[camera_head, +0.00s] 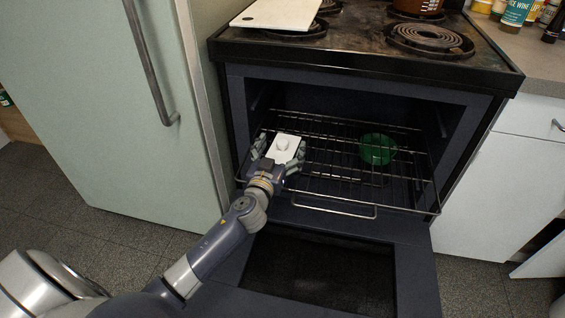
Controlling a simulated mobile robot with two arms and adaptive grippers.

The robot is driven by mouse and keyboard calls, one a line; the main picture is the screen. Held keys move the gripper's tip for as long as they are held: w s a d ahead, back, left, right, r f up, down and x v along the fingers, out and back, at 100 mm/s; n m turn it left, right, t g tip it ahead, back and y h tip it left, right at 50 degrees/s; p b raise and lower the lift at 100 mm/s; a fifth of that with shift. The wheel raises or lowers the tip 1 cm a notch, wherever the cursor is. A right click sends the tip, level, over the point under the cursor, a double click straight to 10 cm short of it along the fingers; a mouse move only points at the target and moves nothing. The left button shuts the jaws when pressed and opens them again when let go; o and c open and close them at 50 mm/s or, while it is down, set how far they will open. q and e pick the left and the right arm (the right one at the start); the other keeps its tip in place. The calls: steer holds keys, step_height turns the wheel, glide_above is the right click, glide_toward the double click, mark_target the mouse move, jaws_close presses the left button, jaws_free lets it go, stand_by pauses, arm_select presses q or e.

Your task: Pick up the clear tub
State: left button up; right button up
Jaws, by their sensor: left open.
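My left gripper (278,153) reaches into the open oven from the front, its fingers spread. A small white rectangular piece with a round knob-like middle (284,147) shows between the fingertips, over the oven rack; I cannot tell whether the fingers touch it. A green, see-through-looking round tub (377,149) sits at the rack to the right of the gripper, apart from it. No colourless tub shows plainly, and I cannot tell which of these two is the clear tub. My right gripper is not in view.
The wire oven rack (335,212) is pulled partly out. The oven door (415,280) hangs open below my arm. The coil stovetop (430,38) is above, with a white board (275,14) on it. A pale green fridge (95,110) stands left; white cabinets (500,185) stand right.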

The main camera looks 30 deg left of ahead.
arm_select(q)
steer(key=shift+w+a, duration=0.1)
steer(key=shift+w, duration=0.4)
steer(key=c, duration=1.2)
steer(key=shift+r, duration=0.1)
steer(key=shift+c, duration=0.4)
